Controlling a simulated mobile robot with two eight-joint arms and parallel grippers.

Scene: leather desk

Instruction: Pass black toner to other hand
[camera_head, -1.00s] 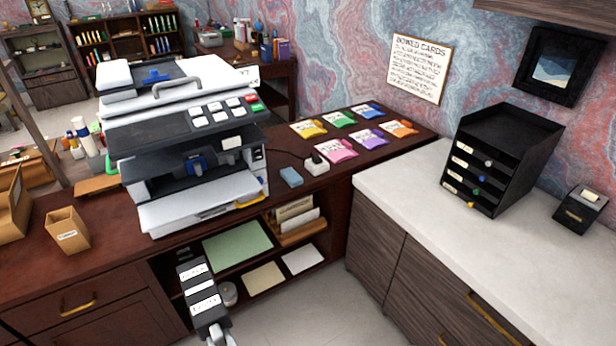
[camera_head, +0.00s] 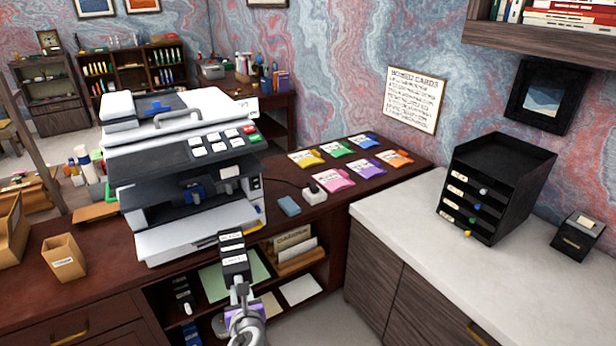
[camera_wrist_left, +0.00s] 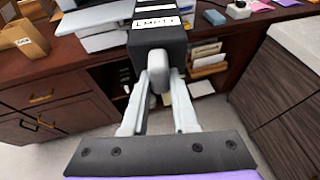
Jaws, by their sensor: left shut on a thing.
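The black toner (camera_head: 234,262) is a long dark block with white labels; it stands upright in front of the printer desk in the head view. My left gripper (camera_head: 240,290) is shut on its lower end. In the left wrist view the toner (camera_wrist_left: 158,42) extends away between my left gripper's pale fingers (camera_wrist_left: 163,75), and a white label on it seems to read "EMPTY". My right gripper is in neither view.
The toner overlaps the front of the grey-and-white printer (camera_head: 190,243). Coloured packets (camera_head: 333,180) and a blue block (camera_head: 289,206) lie on the dark desk. A black drawer unit (camera_head: 493,185) stands on the white counter (camera_head: 420,245). Dark items stand in the open shelf (camera_head: 183,295).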

